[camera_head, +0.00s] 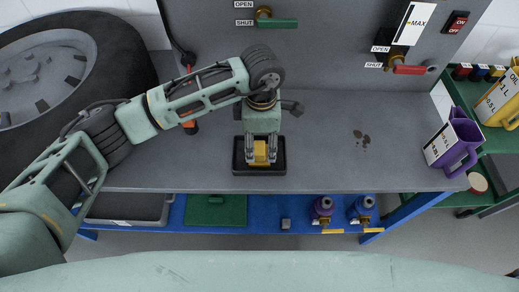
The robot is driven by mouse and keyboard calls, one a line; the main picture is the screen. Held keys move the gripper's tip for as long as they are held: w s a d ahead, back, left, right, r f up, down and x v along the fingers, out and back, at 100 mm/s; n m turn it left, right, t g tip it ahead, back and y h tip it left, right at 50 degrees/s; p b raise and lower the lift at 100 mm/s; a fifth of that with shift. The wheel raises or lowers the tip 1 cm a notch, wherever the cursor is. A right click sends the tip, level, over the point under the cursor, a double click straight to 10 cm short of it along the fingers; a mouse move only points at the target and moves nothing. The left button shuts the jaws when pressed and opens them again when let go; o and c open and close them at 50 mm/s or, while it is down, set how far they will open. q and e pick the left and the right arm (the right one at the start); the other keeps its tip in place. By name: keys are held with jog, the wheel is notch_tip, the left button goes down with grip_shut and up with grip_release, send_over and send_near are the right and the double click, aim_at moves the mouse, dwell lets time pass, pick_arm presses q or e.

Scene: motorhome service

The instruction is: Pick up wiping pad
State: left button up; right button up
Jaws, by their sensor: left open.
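A small yellow block, which looks like the wiping pad (260,161), sits in a shallow black tray (238,170) near the front edge of the grey worktop. My left gripper (260,155) points down over the tray. It is open, with its fingers at the two sides of the yellow pad. The gripper hides part of the pad, and I cannot tell whether the fingers touch it. My right gripper is not in view.
A purple jug (455,143) stands at the worktop's right end. Dark spots (361,139) mark the bare surface right of the tray. Valves with a green handle (282,23) and a red handle (409,70) are on the back panel. A large tyre (128,62) is at left.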

aim_at(262, 148)
pick_arm(q)
notch_tip(262, 148, down, 4)
jog(key=shift+s+d+r+p, duration=0.1)
jog(key=shift+d+r+p, duration=0.05)
jog(key=shift+p, duration=0.7)
jog(key=shift+f, duration=0.4)
jog(key=c, duration=0.8)
